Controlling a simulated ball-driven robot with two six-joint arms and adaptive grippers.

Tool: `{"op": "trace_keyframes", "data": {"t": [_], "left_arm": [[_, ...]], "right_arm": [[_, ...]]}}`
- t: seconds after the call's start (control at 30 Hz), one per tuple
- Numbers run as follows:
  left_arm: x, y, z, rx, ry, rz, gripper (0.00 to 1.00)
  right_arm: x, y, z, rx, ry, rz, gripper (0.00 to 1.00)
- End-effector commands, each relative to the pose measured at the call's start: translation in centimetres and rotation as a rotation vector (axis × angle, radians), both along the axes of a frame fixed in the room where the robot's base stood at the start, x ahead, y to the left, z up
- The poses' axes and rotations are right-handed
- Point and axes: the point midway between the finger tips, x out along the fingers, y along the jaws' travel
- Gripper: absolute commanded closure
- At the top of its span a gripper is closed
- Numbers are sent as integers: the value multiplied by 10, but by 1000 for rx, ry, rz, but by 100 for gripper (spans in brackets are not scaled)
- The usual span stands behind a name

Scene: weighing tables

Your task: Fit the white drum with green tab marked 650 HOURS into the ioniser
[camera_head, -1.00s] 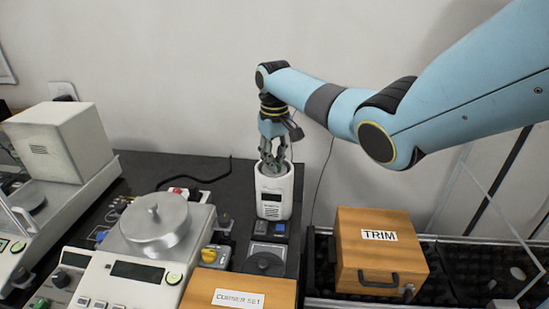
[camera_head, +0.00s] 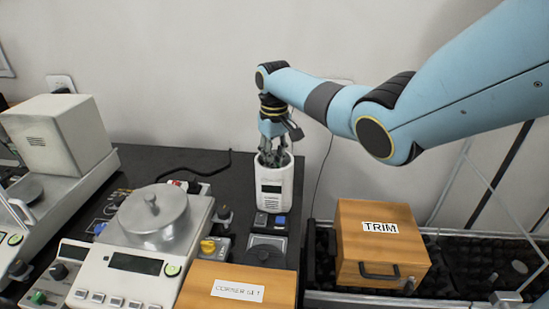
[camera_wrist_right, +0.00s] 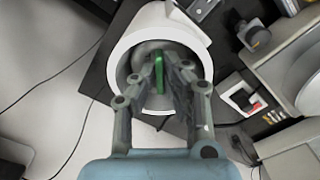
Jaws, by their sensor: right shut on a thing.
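The ioniser (camera_head: 274,200) is a white upright housing with a small dark display and an open round top, standing near the back wall. My right gripper (camera_head: 271,159) reaches down into its opening from above. In the right wrist view, the ioniser's white wall (camera_wrist_right: 132,40) curves around the fingertips. There the gripper (camera_wrist_right: 160,82) is shut on a green tab (camera_wrist_right: 159,70) of the drum, inside the opening. The drum's body is mostly hidden by the fingers and the wall, and its marking cannot be read. My left gripper is not in view.
A balance with a domed metal lid (camera_head: 153,215) stands left of the ioniser. A wooden box marked TRIM (camera_head: 365,253) is at the right. Another labelled wooden box (camera_head: 212,273) is in front. A black cable (camera_head: 208,178) lies behind on the dark bench.

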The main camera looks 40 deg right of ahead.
Motion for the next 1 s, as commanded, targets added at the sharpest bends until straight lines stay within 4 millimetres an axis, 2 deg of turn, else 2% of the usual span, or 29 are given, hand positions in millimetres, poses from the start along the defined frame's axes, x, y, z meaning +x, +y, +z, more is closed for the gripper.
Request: {"op": "trace_keyframes", "data": {"t": [0.1,0.13,0.33,0.67,0.77,1.0], "left_arm": [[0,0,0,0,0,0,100],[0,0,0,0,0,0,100],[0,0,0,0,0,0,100],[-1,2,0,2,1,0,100],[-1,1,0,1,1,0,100],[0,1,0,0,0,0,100]], "right_arm": [[0,0,0,0,-1,0,100],[0,0,0,0,-1,0,91],[0,0,0,0,-1,0,65],[1,0,4,0,-2,0,65],[1,-1,17,-2,-4,0,65],[1,0,70,-2,-5,0,65]]}}
